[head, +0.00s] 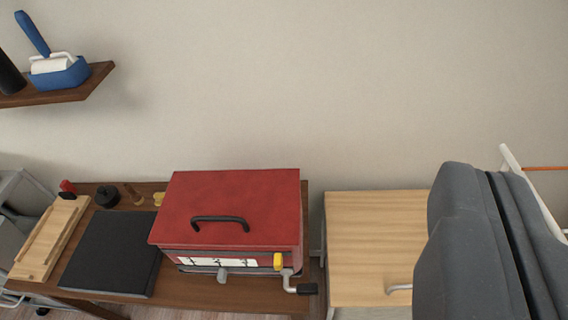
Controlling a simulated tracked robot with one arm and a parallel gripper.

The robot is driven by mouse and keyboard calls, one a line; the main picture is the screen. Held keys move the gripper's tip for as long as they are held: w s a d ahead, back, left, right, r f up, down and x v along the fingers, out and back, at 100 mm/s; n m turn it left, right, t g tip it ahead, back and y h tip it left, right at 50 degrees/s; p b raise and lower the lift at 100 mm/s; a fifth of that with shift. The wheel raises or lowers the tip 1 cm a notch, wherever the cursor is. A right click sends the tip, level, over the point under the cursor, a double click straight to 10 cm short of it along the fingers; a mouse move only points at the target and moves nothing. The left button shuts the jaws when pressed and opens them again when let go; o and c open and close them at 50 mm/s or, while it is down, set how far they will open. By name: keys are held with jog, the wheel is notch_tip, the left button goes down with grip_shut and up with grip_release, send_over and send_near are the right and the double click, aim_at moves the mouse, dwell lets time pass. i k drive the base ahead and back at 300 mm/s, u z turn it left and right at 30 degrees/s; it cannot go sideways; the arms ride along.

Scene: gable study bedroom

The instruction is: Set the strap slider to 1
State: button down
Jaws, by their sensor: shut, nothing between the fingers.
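I take the strap slider (278,261) to be the small yellow piece at the right end of a grey strip on the front of a red box. A white panel (200,262) with dark marks runs along that front, to the left of the yellow piece. The marks are too small to read, so I cannot tell the setting. The red box (185,210) stands on a dark brown table and has a black handle (220,220) on its lid. A grey knob (222,275) and a crank (300,288) also stick out of its front. My gripper is not seen.
A black slab (110,250), a wooden tray (40,250) and several small items lie left of the box. A pale wooden top (375,235) stands to its right. A large grey rounded shape (460,250) blocks the right. A shelf (95,80) hangs upper left.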

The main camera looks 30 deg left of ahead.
aim_at(222, 275)
jog(key=k, duration=1)
jog(key=u, duration=0.9)
jog(key=i, duration=0.25)
jog(key=z, duration=0.3)
